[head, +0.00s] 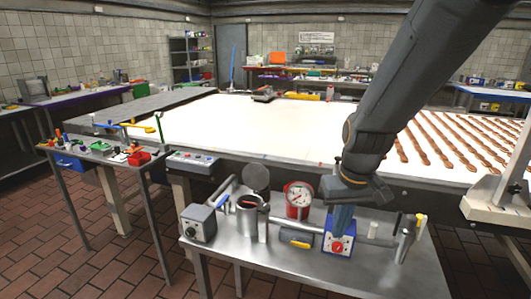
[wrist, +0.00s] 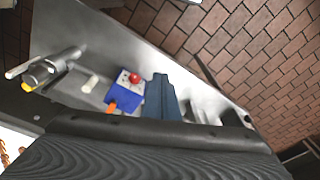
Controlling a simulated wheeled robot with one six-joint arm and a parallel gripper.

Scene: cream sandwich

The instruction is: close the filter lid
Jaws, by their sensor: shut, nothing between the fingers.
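The filter is a grey metal cylinder (head: 249,219) on the steel side table, left of its middle. Its round dark lid (head: 256,178) stands raised above and behind the opening, so the filter is open. My gripper (head: 343,226) is shut and empty, pointing down, well to the right of the filter. It is in front of or over a blue box with a red dial; I cannot tell whether they touch. In the wrist view my gripper (wrist: 164,98) shows as dark blue fingers beside that box. I cannot make out the lid in the wrist view.
The blue box (head: 339,246) is close to my gripper and also shows in the wrist view (wrist: 122,93). A grey box (head: 198,223) stands left of the filter. Pipes (head: 403,245) rise at the right. The table's front strip is clear.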

